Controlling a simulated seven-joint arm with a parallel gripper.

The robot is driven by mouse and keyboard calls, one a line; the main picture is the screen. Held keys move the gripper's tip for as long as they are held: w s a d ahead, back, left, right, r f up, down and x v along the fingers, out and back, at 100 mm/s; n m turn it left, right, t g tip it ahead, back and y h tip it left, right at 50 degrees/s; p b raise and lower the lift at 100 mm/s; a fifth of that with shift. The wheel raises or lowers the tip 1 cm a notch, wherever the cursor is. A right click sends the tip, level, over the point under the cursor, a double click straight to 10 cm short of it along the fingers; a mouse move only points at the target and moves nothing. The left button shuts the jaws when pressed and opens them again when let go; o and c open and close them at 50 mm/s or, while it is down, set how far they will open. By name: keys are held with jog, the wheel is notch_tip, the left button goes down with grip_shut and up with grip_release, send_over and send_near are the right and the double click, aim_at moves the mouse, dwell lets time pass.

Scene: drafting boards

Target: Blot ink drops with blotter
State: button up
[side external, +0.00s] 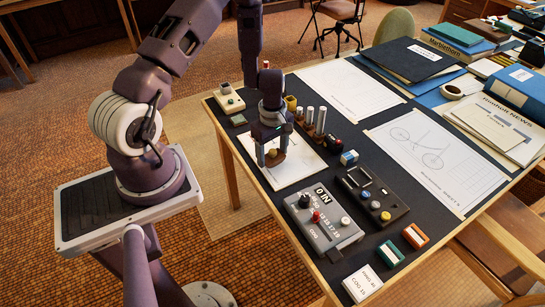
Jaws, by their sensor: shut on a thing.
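My gripper (272,158) points down over a white sheet (300,168) near the left edge of the dark table top. It is shut on a small brown, knobbed piece, which looks like the blotter (272,153). The fingers cover part of the blotter, and I cannot tell whether it touches the sheet. I cannot make out any ink drops; the gripper hides part of the sheet.
Several upright cylinders (320,120) stand just right of the gripper. A grey control box (323,222) and a black device (371,195) lie in front. Drawing sheets (350,90) lie behind; books and folders (408,60) fill the back right.

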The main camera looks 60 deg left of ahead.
jog(key=shift+r, duration=2.4)
